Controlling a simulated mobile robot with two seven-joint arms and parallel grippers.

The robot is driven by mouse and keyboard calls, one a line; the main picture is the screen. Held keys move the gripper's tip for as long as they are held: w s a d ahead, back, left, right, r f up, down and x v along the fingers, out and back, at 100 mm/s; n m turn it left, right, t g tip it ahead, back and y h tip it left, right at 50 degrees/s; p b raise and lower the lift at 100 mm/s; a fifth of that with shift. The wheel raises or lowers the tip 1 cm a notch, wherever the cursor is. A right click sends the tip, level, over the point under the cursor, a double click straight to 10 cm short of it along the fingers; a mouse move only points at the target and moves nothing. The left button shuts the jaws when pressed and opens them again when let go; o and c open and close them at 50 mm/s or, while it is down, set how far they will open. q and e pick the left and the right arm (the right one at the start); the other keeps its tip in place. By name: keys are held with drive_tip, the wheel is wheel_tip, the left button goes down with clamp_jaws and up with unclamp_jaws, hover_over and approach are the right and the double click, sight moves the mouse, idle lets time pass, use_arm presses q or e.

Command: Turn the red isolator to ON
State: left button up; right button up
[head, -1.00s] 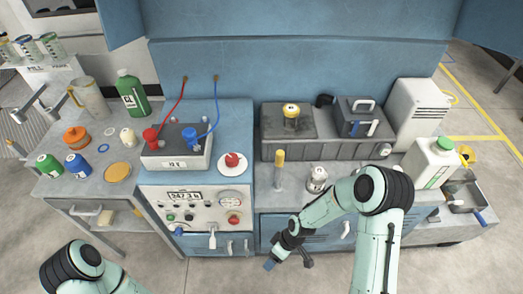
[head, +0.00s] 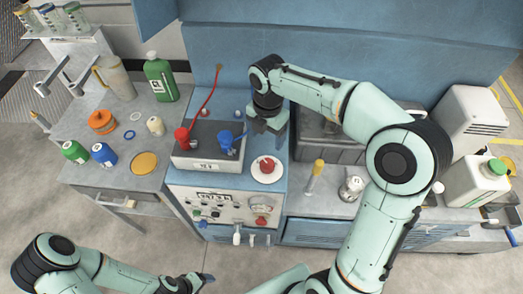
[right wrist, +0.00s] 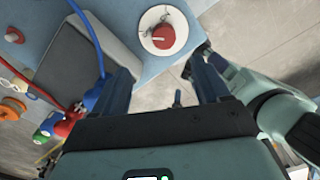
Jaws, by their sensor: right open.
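The red isolator appears to be the red knob (head: 266,167) on a round white plate (head: 267,178), on the blue cabinet top. In the right wrist view the red knob (right wrist: 163,36) and its white plate (right wrist: 183,28) lie at the top, just beyond the fingers. My right gripper (head: 273,130) is behind the knob in the head view, above the cabinet and pointing down. In the right wrist view it (right wrist: 163,82) is open, with nothing between its fingers. My left gripper (head: 206,279) is low at the front, its jaws too small to read.
A grey box (head: 208,155) with red and blue terminals and cables stands left of the knob. The front panel (head: 218,208) carries gauges and another red knob (head: 261,221). A yellow-topped tool (head: 314,177) stands to the right. Bottles and jars fill the left bench (head: 117,181).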

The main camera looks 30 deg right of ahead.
hover_over(267, 164)
drive_tip(key=f, duration=0.5)
drive_tip(key=shift+s+f+b, duration=0.1)
drive_tip(key=shift+s+b, duration=0.1)
drive_tip(key=shift+b, duration=0.15)
drive_tip(key=f, duration=0.6)
drive_tip(key=shift+w+d, duration=0.1)
drive_tip(key=shift+w, duration=0.1)
use_arm(q)
drive_tip(key=shift+s+f+b, duration=0.35)
drive_tip(key=shift+s+f, duration=0.6)
drive_tip(key=shift+s, duration=0.3)
use_arm(e)
drive_tip(key=shift+f, duration=0.85)
drive_tip(key=c, duration=1)
